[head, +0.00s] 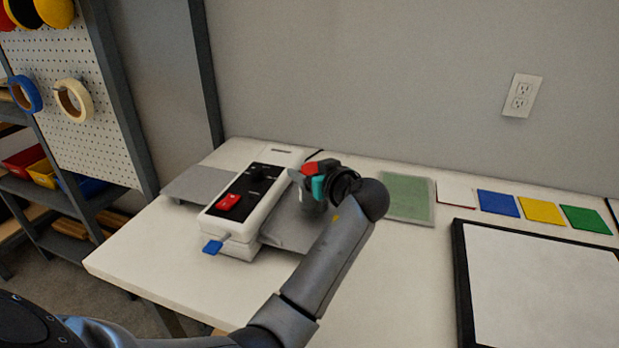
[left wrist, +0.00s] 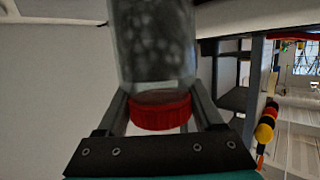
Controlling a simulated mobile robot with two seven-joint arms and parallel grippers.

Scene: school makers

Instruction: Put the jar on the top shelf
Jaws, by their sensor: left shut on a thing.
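The jar (left wrist: 152,45) fills the middle of the left wrist view. It is clear, with grey lumpy contents and a red lid (left wrist: 160,112), and its far end is cut off by the top edge. My left gripper (head: 304,178) is shut on the jar near the lid, a finger on each side. In the head view it is by the right side of a white machine; a bit of red there looks like the lid, and the jar's body is mostly hidden. A dark shelf unit (head: 38,190) stands at the left; its top is not clearly shown. My right gripper is not in view.
The white machine (head: 250,205) with a red switch stands on the white table (head: 150,265). A green mat (head: 407,197), coloured squares (head: 541,211) and a black-framed board (head: 540,285) lie to the right.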

